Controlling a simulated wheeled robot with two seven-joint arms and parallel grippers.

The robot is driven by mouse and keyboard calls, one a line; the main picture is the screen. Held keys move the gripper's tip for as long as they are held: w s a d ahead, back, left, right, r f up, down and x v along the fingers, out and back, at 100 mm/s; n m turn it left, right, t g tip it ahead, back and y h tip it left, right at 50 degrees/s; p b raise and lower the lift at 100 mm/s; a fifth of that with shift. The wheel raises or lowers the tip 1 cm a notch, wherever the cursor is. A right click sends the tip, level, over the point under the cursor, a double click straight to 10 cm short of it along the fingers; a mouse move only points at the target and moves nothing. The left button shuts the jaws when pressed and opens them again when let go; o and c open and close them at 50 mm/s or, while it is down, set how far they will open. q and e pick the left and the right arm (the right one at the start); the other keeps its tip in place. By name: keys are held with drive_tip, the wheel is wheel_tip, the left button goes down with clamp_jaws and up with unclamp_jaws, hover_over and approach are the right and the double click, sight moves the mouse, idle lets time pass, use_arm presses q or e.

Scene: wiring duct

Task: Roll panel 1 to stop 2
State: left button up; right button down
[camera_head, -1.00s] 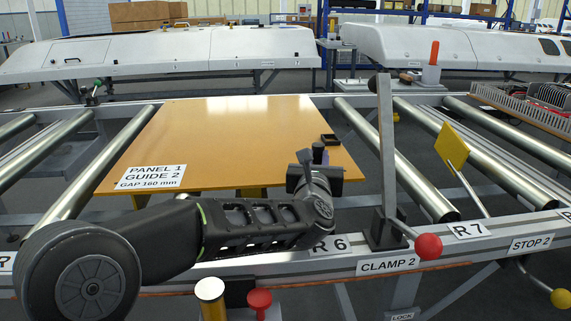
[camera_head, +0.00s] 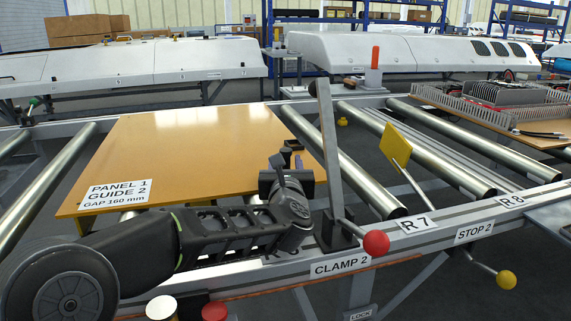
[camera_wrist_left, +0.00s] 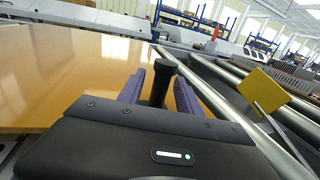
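Panel 1 (camera_head: 190,160) is a flat orange-brown board lying on the rollers, with a "PANEL 1 GUIDE 2 GAP 160 mm" label at its near left corner. My left gripper (camera_head: 287,165) is at the panel's near right part. The "STOP 2" label (camera_head: 474,231) is on the front rail to the right, near a yellow plate (camera_head: 396,145) and a yellow knob (camera_head: 506,280). My right gripper is not in view.
The Clamp 2 lever (camera_head: 331,150) stands upright just right of my left gripper, with a red knob (camera_head: 376,243). Bare rollers (camera_head: 430,150) lie between the panel and the loaded board (camera_head: 500,105) at far right.

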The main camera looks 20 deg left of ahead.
use_arm(q)
wheel_tip(320, 180, up, 10)
drive_tip(key=p, duration=0.4)
idle(0.3)
